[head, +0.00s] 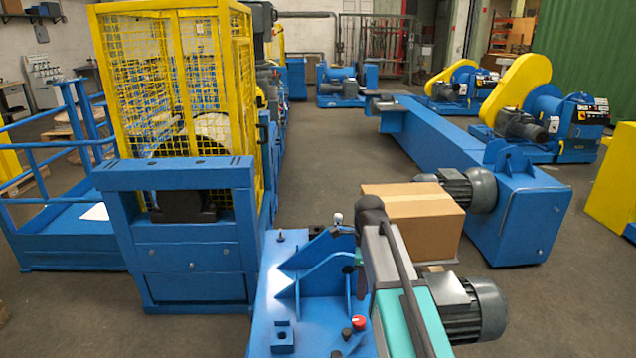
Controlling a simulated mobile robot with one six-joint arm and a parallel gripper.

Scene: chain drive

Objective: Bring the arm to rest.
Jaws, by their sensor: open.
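A grey motor (467,308) sits right of the beam. A cardboard box (412,226) stands behind it, beside a long blue beam (528,207). A yellow mesh cage (150,85) and blue press frame (190,265) stand left. Grey floor (325,150) is clear in the middle.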

